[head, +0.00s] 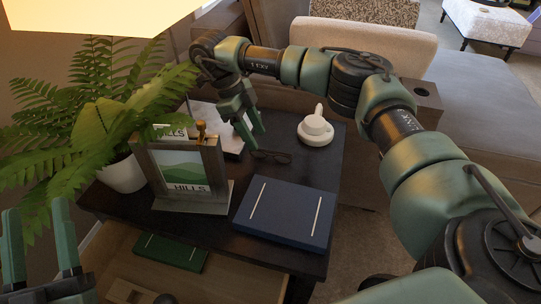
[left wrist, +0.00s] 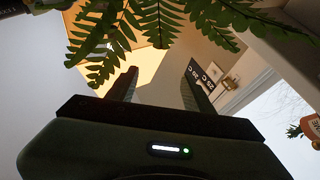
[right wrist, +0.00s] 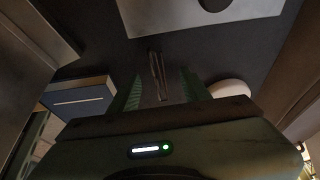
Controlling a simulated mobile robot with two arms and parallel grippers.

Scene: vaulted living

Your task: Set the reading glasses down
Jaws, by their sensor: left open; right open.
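The dark reading glasses (head: 270,156) lie on the dark side table (head: 333,160), between the blue box and the white book. In the right wrist view the glasses (right wrist: 157,75) look thin and narrow, just beyond and between the fingertips. My right gripper (head: 252,137) is open above the table, right beside the glasses. Its two green fingers stand apart in the right wrist view (right wrist: 158,88). I cannot tell whether they touch the glasses. My left gripper (head: 42,230) is open and empty at the lower left, away from the table; its fingers also show in the left wrist view (left wrist: 160,88).
A blue box (head: 287,214), a wooden picture stand (head: 215,165), a white book (head: 228,139) and a white round holder (head: 316,128) stand on the table. A fern (head: 85,115) crowds the left. An open drawer (head: 225,268) holds a green box (head: 170,251). A sofa (head: 470,110) is behind.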

